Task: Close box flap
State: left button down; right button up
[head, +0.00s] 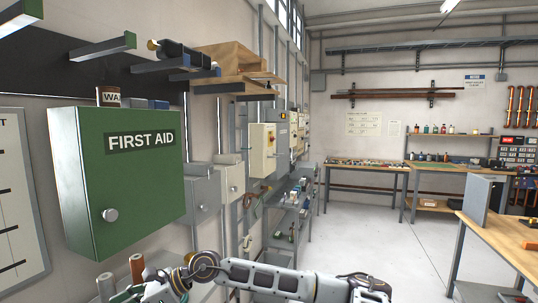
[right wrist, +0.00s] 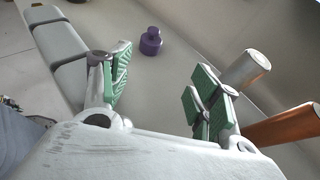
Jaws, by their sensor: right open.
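A green first aid box (head: 75,180) hangs on the wall at the left in the head view. My right gripper (head: 140,293) is below the box at the bottom edge of the head view, partly cut off. In the right wrist view my right gripper (right wrist: 160,85) is open, with green pads spread and nothing between them. The box does not show in that view. My left gripper is not in view.
A brown cylinder (head: 137,267) and a pale one (head: 105,286) stand near my right gripper. Shelf brackets (head: 100,47) stick out above the box. Grey wall boxes (head: 203,195) are right of it. The floor (head: 385,240) is clear.

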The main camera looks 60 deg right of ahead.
aim_at(267, 78)
jog(key=z, duration=2.1)
